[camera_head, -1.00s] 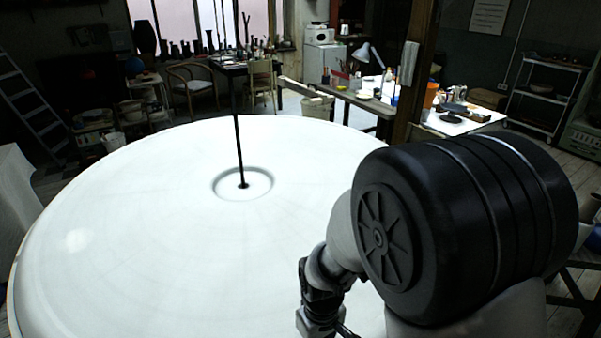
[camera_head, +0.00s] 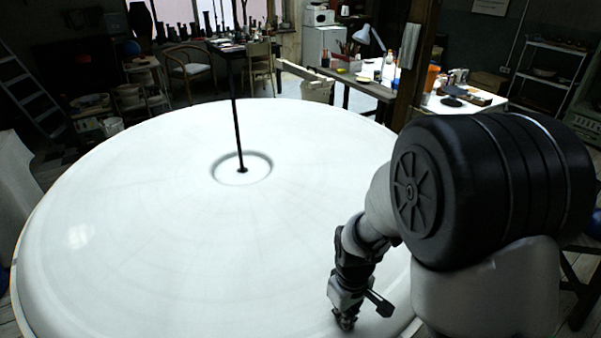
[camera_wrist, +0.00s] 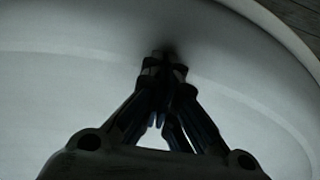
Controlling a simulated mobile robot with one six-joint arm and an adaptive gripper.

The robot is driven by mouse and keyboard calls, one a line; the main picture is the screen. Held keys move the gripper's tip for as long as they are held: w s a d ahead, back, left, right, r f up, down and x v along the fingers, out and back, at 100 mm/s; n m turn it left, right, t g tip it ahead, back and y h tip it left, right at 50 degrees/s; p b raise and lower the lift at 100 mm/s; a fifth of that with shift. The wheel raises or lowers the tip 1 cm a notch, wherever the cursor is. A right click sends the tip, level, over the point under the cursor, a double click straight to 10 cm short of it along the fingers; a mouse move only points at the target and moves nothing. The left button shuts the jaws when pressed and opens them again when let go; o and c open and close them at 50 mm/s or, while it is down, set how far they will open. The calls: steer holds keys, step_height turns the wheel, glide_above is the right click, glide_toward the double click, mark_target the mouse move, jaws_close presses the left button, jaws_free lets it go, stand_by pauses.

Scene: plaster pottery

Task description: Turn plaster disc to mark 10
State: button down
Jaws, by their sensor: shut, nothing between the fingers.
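The plaster disc (camera_head: 150,230) is a large, white, round slab that fills the lower left and middle of the head view. A thin dark rod (camera_head: 237,125) stands upright at its centre inside a round groove. My gripper (camera_head: 345,322) points down at the disc's near right part, close to its rim. In the wrist view its fingertips (camera_wrist: 163,62) are together with nothing between them, and a dark shadow lies on the white disc (camera_wrist: 60,90) at the tips. The tips look at or very near the surface; I cannot tell if they touch. I see no numbered mark.
My arm covers the right part of the disc. Behind the disc stand a workbench (camera_head: 372,88), chairs (camera_head: 189,68) and a wooden post (camera_head: 411,70). A ladder (camera_head: 28,90) leans at the far left. The disc's top is clear apart from the rod.

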steer(key=shift+d, duration=0.25)
